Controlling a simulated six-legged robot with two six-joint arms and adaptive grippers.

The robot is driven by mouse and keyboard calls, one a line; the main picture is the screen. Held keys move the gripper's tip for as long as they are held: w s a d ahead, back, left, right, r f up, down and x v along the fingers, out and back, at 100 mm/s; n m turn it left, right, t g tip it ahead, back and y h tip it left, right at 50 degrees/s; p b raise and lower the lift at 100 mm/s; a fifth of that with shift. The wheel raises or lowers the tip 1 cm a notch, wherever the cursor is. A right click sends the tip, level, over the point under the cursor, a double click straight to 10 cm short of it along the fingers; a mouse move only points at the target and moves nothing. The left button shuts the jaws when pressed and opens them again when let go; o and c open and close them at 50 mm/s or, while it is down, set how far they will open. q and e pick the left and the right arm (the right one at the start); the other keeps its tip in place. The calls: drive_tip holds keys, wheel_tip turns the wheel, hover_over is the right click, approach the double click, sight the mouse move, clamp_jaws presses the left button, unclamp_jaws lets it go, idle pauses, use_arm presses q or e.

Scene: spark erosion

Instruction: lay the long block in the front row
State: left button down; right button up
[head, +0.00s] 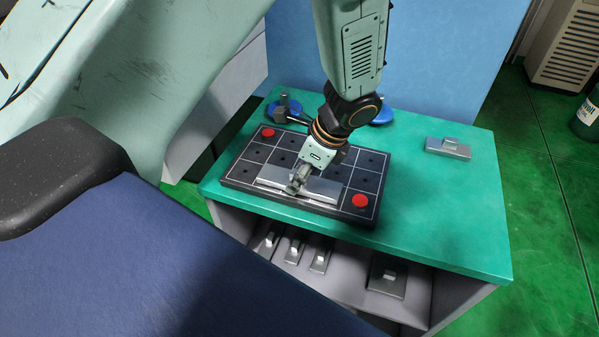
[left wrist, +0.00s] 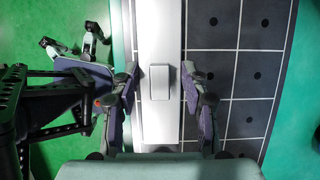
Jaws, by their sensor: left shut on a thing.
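The long block (head: 325,187) is a silver-grey bar with a small raised grip. It lies along the near edge of the black gridded board (head: 370,162), over the front row, left of the red disc at the near right corner. My left gripper (head: 297,187) comes down from above and is shut on the block's raised grip. In the left wrist view the long block (left wrist: 160,35) runs up the picture between the fingers (left wrist: 160,95). It covers the board's near edge there. I cannot tell whether it touches the board. My right gripper is not seen.
Red discs mark the board's far left (head: 268,132) and near right (head: 360,201) corners. A smaller grey block (head: 448,148) lies on the green tabletop (head: 450,205), which is otherwise clear on the right. Several blocks (head: 387,277) sit on the shelf below. Blue round parts stand behind the board.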

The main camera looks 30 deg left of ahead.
use_arm(q)
drive_tip(key=c, duration=1.1)
unclamp_jaws()
drive_tip(key=shift+w, duration=0.1)
drive_tip(key=o, duration=0.5)
drive_tip(key=shift+s+d+r, duration=0.1)
drive_tip(key=shift+s+r, duration=0.05)
drive_tip(key=shift+s, duration=0.1)
drive_tip(key=shift+w, duration=0.15)
drive_tip(key=shift+r+p, duration=0.35)
drive_tip(key=shift+p, duration=0.05)
wheel_tip(320, 180, up, 10)
drive_tip(key=p, duration=1)
drive_tip(key=shift+r+p, duration=0.1)
drive_tip(key=shift+p, duration=0.2)
